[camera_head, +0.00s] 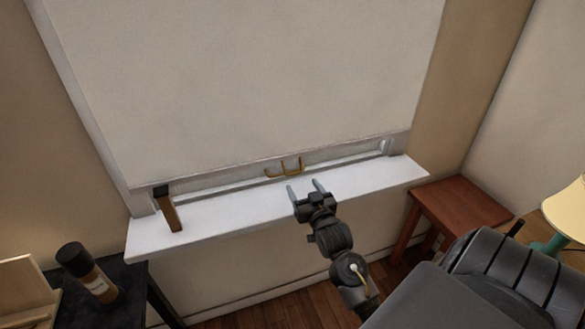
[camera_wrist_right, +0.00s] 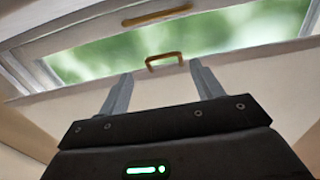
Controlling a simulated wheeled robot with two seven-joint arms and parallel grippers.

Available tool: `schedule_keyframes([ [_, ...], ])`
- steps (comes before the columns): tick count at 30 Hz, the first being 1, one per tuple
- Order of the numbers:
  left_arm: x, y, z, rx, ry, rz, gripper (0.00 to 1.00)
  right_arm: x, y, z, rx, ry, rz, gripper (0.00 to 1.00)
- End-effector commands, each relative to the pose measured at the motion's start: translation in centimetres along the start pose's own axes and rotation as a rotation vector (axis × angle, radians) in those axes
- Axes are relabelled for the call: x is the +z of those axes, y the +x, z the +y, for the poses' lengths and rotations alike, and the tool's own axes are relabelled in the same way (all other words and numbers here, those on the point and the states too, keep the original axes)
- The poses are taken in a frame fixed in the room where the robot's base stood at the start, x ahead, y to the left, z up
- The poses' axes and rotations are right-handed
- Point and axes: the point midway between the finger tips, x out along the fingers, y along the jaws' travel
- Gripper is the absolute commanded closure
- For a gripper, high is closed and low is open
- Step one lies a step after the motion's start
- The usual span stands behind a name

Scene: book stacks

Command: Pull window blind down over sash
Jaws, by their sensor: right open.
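The cream blind (camera_head: 250,75) hangs over most of the window, its lower edge a little above the white sill (camera_head: 240,205). Slim brass fittings (camera_head: 285,169) show at that edge. My right gripper (camera_head: 305,186) is open and empty, above the sill and just short of the brass. In the wrist view a brass loop handle (camera_wrist_right: 164,60) stands at the edge of a pale panel, between and beyond the right fingertips (camera_wrist_right: 160,75), apart from both. Green glass (camera_wrist_right: 180,42) and a second brass bar (camera_wrist_right: 157,17) show past it. My left gripper is out of view.
A narrow brown upright piece with a black top (camera_head: 171,210) stands at the sill's left end. A dark-capped bottle (camera_head: 88,273) is on a black table at lower left. A reddish wooden stool (camera_head: 460,205) and a lamp (camera_head: 568,215) are at right.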

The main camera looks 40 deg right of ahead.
Motion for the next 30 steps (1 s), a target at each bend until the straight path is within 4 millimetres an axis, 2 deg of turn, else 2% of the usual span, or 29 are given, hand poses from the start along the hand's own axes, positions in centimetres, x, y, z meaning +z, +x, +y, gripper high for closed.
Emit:
schedule_keyframes([
  [9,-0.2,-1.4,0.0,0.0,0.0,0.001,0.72,-0.3,6.0,-0.1,-0.002,0.0,0.002,0.34],
  [15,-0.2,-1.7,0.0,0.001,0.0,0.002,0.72,-0.2,8.4,-0.2,-0.003,0.0,0.001,0.34],
  [19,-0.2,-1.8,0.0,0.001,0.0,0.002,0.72,-0.1,9.1,-0.2,-0.003,0.0,0.001,0.34],
  [27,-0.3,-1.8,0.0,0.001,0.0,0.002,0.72,-0.1,9.2,-0.2,-0.003,0.0,0.002,0.34],
  [30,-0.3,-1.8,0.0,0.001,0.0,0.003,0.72,-0.1,9.2,-0.2,-0.003,0.0,0.001,0.46],
])
